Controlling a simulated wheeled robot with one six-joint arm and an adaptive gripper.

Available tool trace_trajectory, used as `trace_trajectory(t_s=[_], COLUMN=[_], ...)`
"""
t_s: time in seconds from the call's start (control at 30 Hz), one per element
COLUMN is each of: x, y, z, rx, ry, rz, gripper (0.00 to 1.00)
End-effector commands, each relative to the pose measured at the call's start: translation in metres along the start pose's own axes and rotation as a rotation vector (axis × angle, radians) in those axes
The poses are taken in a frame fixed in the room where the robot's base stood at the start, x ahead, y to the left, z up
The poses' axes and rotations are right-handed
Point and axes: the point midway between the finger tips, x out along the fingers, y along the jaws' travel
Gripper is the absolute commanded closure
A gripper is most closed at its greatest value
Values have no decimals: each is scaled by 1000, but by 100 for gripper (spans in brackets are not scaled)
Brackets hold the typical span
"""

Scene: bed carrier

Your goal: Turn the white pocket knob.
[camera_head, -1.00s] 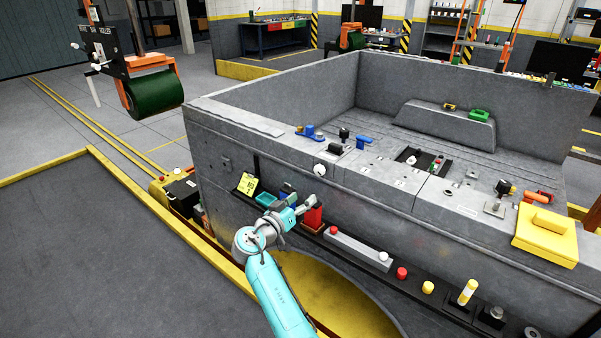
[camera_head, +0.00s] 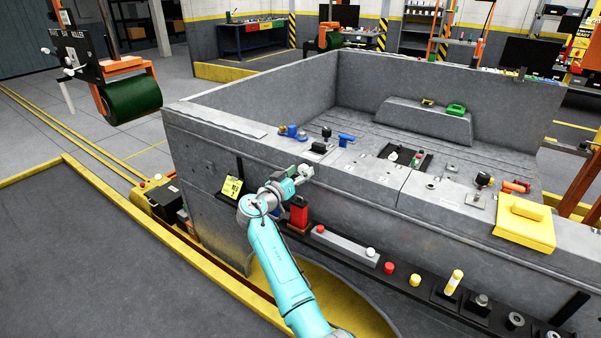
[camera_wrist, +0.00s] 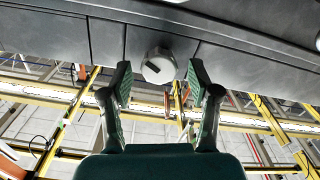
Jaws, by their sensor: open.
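The white pocket knob (camera_wrist: 158,66) shows in the wrist view as a round, pale grey-white knob with a dark slanted bar mark, on a dark grey panel. My gripper (camera_wrist: 160,83) is open, with one finger to the left and one to the right of the knob. The fingertips are close to it, with gaps visible on both sides. Whether they reach its full depth I cannot tell. In the head view my gripper (camera_head: 301,173) is at the outer face of the grey bed (camera_head: 370,205), just below its top edge, and largely hides the knob.
A yellow sign (camera_head: 232,187) and a red block (camera_head: 299,213) are close to my arm. A dark ledge below holds a grey bar (camera_head: 342,243), a red button (camera_head: 389,267) and a yellow one. A yellow box (camera_head: 523,228) sits on the rim at right.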

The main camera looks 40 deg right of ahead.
Motion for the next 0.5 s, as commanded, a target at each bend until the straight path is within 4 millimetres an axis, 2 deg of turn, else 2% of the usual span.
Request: trace_trajectory(t_s=[0.37,0.43,0.5], x=[6,6,6], y=[0,0,0], z=[0,0,0], rx=[-1,-1,-1], ry=[0,0,0], rz=[0,0,0], gripper=[39,51,69])
